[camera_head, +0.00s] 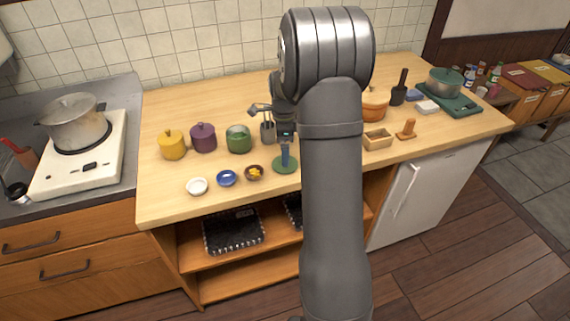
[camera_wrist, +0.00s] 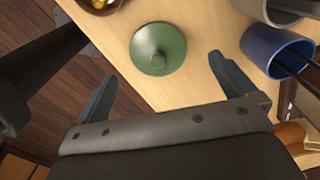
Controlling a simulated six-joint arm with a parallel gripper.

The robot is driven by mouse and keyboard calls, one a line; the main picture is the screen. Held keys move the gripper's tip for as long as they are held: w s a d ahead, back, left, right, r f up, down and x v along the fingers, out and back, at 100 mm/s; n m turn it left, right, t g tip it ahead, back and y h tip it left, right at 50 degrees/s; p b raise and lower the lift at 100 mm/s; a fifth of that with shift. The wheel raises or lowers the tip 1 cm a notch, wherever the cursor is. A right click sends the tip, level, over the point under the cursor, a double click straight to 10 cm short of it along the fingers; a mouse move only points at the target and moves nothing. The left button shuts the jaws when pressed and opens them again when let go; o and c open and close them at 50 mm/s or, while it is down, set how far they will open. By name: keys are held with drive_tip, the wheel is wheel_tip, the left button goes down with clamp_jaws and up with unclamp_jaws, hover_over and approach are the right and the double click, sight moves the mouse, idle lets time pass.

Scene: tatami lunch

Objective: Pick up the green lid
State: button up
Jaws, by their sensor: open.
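The green lid (camera_head: 279,168) lies flat on the wooden counter, near the front edge, with its round knob upward. In the wrist view the lid (camera_wrist: 172,62) is whole and unobstructed, just beyond and between the fingertips. My gripper (camera_head: 286,162) points down above the lid, and one blue-grey finger partly covers it in the head view. In the wrist view my gripper (camera_wrist: 161,70) has its fingers wide apart with nothing between them. A green pot (camera_head: 238,139) without a lid stands to the left, behind the lid.
Yellow (camera_head: 172,146) and purple (camera_head: 203,138) lidded pots stand farther left. A bowl with yellow contents (camera_head: 254,172), a blue bowl (camera_head: 227,178) and a white bowl (camera_head: 197,186) line the front. A blue utensil cup (camera_wrist: 262,48) is close to one finger in the wrist view.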

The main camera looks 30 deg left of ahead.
sight(276, 164)
drive_tip(key=shift+d+f, duration=0.15)
drive_tip(key=shift+f, duration=1.25)
drive_tip(key=shift+d+f, duration=0.15)
drive_tip(key=shift+f, duration=1.2)
drive_tip(key=c, duration=1)
drive_tip(key=shift+r, duration=0.15)
